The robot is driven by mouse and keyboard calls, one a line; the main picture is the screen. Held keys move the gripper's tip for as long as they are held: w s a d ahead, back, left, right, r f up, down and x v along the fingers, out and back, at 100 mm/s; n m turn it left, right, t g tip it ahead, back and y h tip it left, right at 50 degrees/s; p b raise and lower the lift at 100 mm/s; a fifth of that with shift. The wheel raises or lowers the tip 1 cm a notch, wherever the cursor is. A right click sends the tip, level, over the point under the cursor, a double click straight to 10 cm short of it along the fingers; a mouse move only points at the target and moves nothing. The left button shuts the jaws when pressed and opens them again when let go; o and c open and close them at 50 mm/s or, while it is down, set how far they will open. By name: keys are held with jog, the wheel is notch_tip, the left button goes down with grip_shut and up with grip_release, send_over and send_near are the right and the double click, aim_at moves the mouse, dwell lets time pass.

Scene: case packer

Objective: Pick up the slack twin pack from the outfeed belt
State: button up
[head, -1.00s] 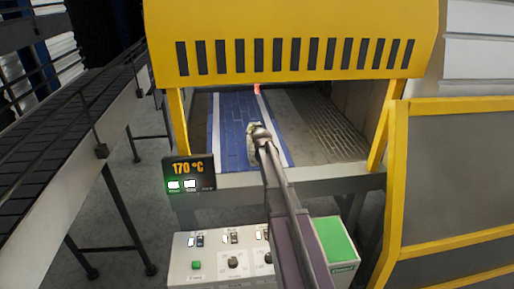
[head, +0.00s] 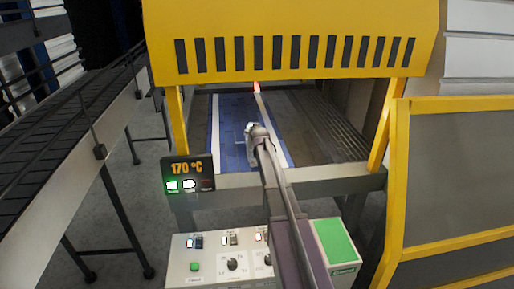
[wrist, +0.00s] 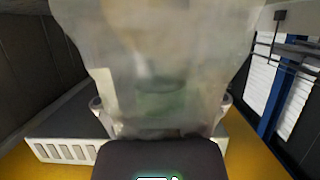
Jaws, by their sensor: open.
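The slack twin pack (wrist: 160,60) fills the upper middle of the wrist view as a cloudy, translucent film wrap with greenish and brownish shapes inside. My gripper (wrist: 162,102) has a finger at each side of the pack's lower part, and the jaws are open. I cannot tell whether the fingers touch the film. In the head view my gripper (head: 252,132) is over the blue outfeed belt (head: 232,112) under the yellow hood. A small pale shape at its tip may be the pack; my arm hides most of it.
The yellow hood (head: 290,30) overhangs the belt. A display reading 170 °C (head: 188,174) stands at the belt's front left. A control box (head: 220,262) with a green panel (head: 337,243) is below. A yellow-framed guard (head: 450,190) stands right, a dark conveyor (head: 70,130) left.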

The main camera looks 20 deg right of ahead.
grip_shut()
jog(key=shift+r, duration=0.2)
notch_tip(320, 180, up, 3)
jog(key=p, duration=0.3)
jog(key=shift+r+p, duration=0.2)
jog(key=shift+p, duration=0.2)
jog(key=s+d+r+p, duration=0.1)
jog(key=s+d, duration=0.3)
jog(key=s, duration=1.1)
jog(key=shift+s+r, duration=0.15)
jog(key=shift+s, duration=0.15)
jog(key=shift+a, duration=0.1)
